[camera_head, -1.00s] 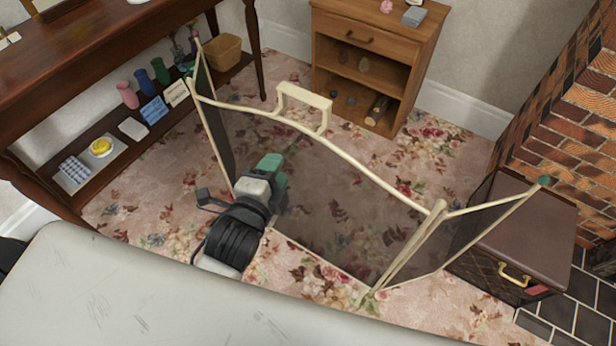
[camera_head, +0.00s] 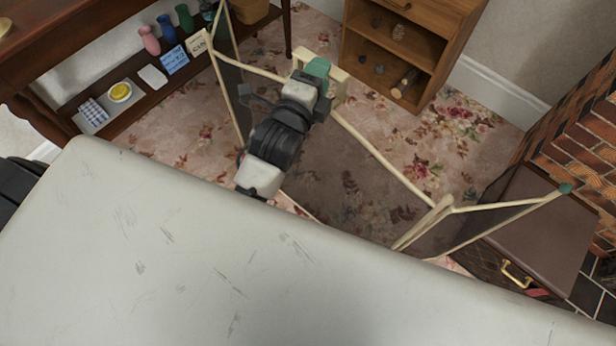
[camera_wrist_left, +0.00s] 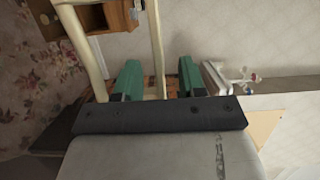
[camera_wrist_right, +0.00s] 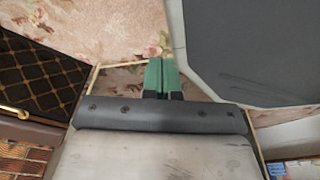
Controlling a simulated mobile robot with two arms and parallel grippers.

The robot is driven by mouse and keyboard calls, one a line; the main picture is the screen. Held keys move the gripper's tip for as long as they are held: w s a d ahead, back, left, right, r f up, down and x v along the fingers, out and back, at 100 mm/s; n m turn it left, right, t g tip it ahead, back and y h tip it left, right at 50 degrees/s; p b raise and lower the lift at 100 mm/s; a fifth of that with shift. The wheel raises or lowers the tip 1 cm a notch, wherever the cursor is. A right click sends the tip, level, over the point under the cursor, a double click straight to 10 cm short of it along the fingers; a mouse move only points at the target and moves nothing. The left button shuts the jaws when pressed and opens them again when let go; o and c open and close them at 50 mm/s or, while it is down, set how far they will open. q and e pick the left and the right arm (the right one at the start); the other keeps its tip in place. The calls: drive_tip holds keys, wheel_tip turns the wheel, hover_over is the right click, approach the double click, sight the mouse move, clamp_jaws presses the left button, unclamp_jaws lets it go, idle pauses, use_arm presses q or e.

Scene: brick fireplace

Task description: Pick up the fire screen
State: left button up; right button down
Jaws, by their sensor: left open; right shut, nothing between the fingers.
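The fire screen (camera_head: 385,160) stands unfolded on the floral carpet, with a cream frame and dark see-through mesh panels. Its cream handle (camera_head: 340,86) rises from the middle of the top edge. My left gripper (camera_head: 318,68) is at this handle and hides part of it. In the left wrist view my left gripper (camera_wrist_left: 158,80) is open, with a cream bar (camera_wrist_left: 157,45) showing between its green fingers; I cannot tell whether they touch it. My right gripper (camera_wrist_right: 160,76) is shut and empty, and the screen's frame shows around it in the right wrist view.
A brown chest (camera_head: 545,225) stands beside the screen's right wing, near the brick fireplace (camera_head: 585,125). A wooden cabinet (camera_head: 440,50) stands behind. A dark wooden table (camera_head: 85,50) with a loaded lower shelf is at the left.

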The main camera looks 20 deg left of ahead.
use_arm(q)
drive_tip(key=w, duration=0.2)
drive_tip(key=shift+w+d+f, duration=0.1)
drive_tip(key=shift+w+d, duration=0.05)
drive_tip(key=shift+w, duration=0.25)
clamp_jaws()
idle(1.0)
drive_tip(key=shift+r, duration=0.2)
